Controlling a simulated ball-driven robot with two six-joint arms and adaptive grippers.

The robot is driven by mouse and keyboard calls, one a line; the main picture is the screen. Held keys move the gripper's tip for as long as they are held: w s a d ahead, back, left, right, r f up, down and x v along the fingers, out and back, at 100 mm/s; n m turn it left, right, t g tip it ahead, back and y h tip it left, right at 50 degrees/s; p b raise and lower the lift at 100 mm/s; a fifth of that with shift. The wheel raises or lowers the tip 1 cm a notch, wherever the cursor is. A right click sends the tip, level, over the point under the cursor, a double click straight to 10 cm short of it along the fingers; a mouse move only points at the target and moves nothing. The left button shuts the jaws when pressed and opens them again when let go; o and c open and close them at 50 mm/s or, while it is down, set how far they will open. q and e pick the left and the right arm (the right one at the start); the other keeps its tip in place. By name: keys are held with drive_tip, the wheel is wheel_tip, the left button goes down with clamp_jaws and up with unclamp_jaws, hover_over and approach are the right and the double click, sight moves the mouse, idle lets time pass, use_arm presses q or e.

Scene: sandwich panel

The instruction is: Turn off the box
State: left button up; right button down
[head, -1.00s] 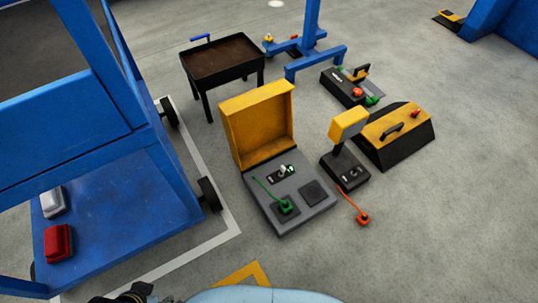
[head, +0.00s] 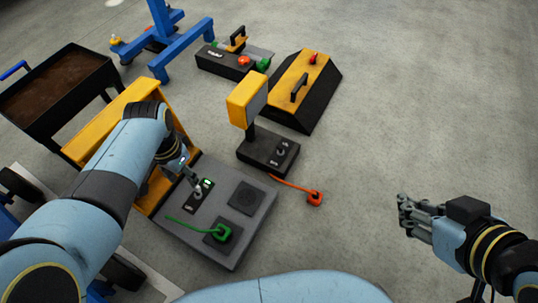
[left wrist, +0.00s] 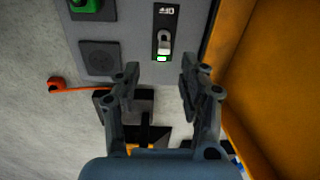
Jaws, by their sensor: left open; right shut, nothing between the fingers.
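The box is a grey panel (head: 222,238) with an open yellow lid (head: 95,133) on its left side. A metal switch lever (left wrist: 164,42) sits on a black plate in the panel, beside a lit green light (left wrist: 162,58). White lettering shows at the plate's other end. The lever also shows in the head view (head: 198,192). My left gripper (head: 191,178) is open and empty, close to the switch; in the left wrist view its fingers (left wrist: 158,82) lie apart, just below the lever in the picture. My right gripper (head: 404,211) is shut and empty, out to the right.
The panel also has a black grille (head: 246,198) and a green plug with cable (head: 222,232). A smaller device with a yellow head (head: 247,98) and red plug (head: 315,198) stands behind. A yellow-black case (head: 300,85) is further back. Floor to the right is clear.

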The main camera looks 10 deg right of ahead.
sight(197, 190)
use_arm(q)
drive_tip(key=shift+w+d+f+b, duration=0.2)
drive_tip(key=shift+w+f+b, duration=0.85)
drive_tip(key=shift+w+f, duration=0.05)
drive_tip(key=shift+f+b, duration=0.3)
drive_tip(key=shift+f, duration=0.1)
wheel_tip(197, 190, down, 2)
drive_tip(key=shift+f+b, duration=0.25)
drive_tip(key=shift+b, duration=0.6)
drive_tip(key=shift+f+b, duration=0.6)
drive_tip(key=shift+f, duration=0.15)
use_arm(e)
drive_tip(key=w+a+r+n+t+y, duration=0.2)
drive_tip(key=w+a+r+t, duration=0.1)
drive_tip(key=w+r+t, duration=0.8)
use_arm(q)
drive_tip(key=shift+f+b, duration=0.65)
drive_tip(key=shift+f, duration=0.25)
drive_tip(key=shift+f+b, duration=0.5)
drive_tip(key=shift+f, duration=0.15)
use_arm(e)
wheel_tip(197, 190, up, 17)
drive_tip(key=s+a+n+t+y, duration=0.1)
drive_tip(key=n+t+y, duration=0.2)
drive_tip(key=t, duration=0.3)
drive_tip(key=shift+s+a+t+y, duration=0.15)
drive_tip(key=shift+t+y, duration=0.15)
drive_tip(key=shift+y, duration=0.6)
